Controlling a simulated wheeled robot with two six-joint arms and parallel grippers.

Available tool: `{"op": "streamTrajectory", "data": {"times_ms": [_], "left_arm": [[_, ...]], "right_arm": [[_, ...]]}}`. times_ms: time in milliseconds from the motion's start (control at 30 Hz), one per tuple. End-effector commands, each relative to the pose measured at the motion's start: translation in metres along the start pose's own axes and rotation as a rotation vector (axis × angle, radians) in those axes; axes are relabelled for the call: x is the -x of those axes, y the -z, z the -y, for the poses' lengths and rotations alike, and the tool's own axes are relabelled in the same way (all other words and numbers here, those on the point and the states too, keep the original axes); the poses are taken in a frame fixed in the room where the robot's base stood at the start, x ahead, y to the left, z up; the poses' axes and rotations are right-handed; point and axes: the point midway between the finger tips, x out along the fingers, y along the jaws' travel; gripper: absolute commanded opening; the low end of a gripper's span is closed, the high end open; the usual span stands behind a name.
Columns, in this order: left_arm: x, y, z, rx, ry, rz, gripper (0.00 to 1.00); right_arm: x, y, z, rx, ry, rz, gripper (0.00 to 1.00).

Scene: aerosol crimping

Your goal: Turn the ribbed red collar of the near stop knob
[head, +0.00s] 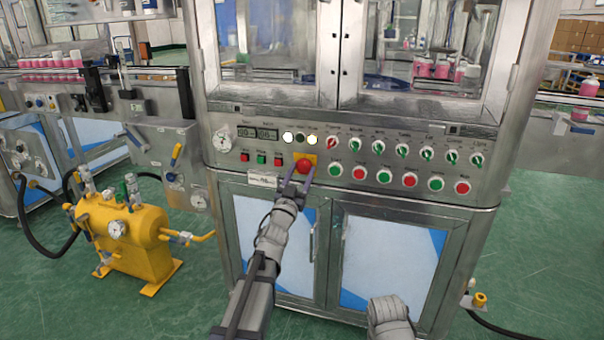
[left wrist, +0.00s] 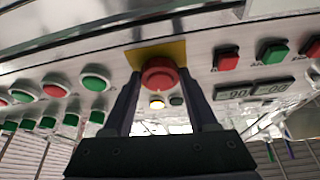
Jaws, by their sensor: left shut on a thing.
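The red stop knob (head: 304,166) sits on a yellow plate (head: 311,158) on the machine's front panel. In the left wrist view the round red knob (left wrist: 159,75) shows in front of its yellow plate (left wrist: 150,52). My left gripper (head: 299,176) reaches up to the knob from below. In the left wrist view the fingers of my left gripper (left wrist: 159,84) stand one on each side of the knob, shut on its red collar. The ribs on the collar are too small to make out. My right gripper is not in view; only a grey part of my right arm shows at the bottom.
Green and red push buttons (head: 383,176) and a row of selector switches (head: 404,151) lie right of the knob. Small buttons (head: 261,158) and digital displays (head: 257,133) are to its left. Cabinet doors (head: 385,260) are below. A yellow tank (head: 130,250) stands on the floor at left.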

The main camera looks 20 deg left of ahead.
Motion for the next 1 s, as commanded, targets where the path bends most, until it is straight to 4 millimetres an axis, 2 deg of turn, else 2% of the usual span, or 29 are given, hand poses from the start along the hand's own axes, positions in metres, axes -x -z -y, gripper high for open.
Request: {"op": "streamTrajectory", "data": {"times_ms": [500,1000], "left_arm": [[-0.0012,0.0014,0.0033,-0.290,-0.121,-0.003,0.03],[-0.0010,0.0006,0.0034,-0.348,-0.144,-0.003,0.03]], "right_arm": [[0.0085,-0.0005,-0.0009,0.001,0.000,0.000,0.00],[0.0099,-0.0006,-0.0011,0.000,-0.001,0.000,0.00]]}}
